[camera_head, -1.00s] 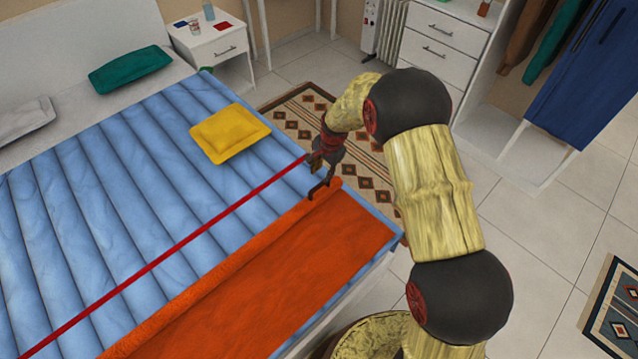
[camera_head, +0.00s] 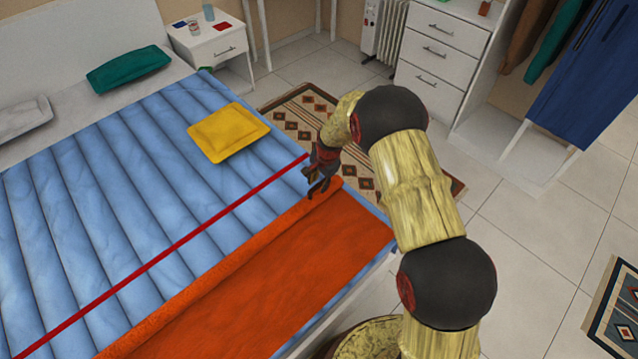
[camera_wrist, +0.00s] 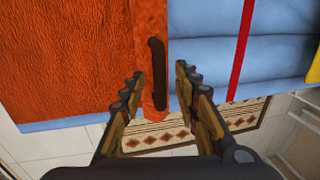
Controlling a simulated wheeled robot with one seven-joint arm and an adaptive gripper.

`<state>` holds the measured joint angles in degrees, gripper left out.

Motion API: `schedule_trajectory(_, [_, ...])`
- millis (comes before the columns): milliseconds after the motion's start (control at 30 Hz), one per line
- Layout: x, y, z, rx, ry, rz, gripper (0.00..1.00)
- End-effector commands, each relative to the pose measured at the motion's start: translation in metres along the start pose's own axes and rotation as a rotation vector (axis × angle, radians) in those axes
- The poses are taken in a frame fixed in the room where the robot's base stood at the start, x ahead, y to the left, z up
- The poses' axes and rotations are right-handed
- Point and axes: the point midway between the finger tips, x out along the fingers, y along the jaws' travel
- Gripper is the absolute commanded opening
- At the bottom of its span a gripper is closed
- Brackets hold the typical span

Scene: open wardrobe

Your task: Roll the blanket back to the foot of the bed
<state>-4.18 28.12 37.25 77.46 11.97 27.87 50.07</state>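The orange blanket (camera_head: 300,270) covers the foot end of the blue bed (camera_head: 130,180), with a rolled edge (camera_head: 230,262) along its border towards the pillows. In the wrist view the blanket (camera_wrist: 60,55) fills the upper left. A dark handle-like bar (camera_wrist: 157,70) lies along its rolled edge. My gripper (camera_head: 318,188) is over the right-hand end of that edge. In the wrist view my gripper (camera_wrist: 160,82) is open, its fingers apart on either side of the bar, with nothing seen clamped. Whether the fingers touch the roll cannot be told.
A red line (camera_head: 190,240) crosses the bed, on the pillow side of the roll. A yellow cushion (camera_head: 228,132) lies beyond it; a green pillow (camera_head: 130,68) is near the headboard. A nightstand (camera_head: 215,42) and a patterned rug (camera_head: 300,120) are beside the bed.

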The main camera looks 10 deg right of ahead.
Motion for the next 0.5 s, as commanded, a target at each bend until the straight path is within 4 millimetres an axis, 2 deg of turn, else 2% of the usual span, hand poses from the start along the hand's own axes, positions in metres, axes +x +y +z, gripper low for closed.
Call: schedule_trajectory(500, [-0.0003,0.0002,-0.0001,0.000,0.000,0.000,0.04])
